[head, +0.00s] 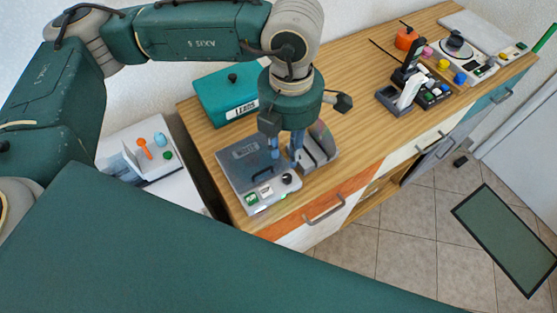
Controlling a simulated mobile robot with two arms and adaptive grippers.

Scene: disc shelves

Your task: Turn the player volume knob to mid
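A grey player (243,168) sits at the near left end of the wooden cabinet top. Its light front strip carries a green button (251,198), a white button (267,190) and a dark round knob (287,179). The knob's pointer is too small to read. My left gripper (286,150) hangs over the back right part of the player, pointing down. Its two blue fingers are apart with nothing seen between them, and they are behind the knob in the picture, not around it. My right gripper is not in view.
A grey holder with discs (318,147) stands right beside the player, close to my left gripper. A teal box (226,94) lies behind. The cabinet's middle top (345,75) is clear. Several devices, including a turntable (456,46), stand at the far right.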

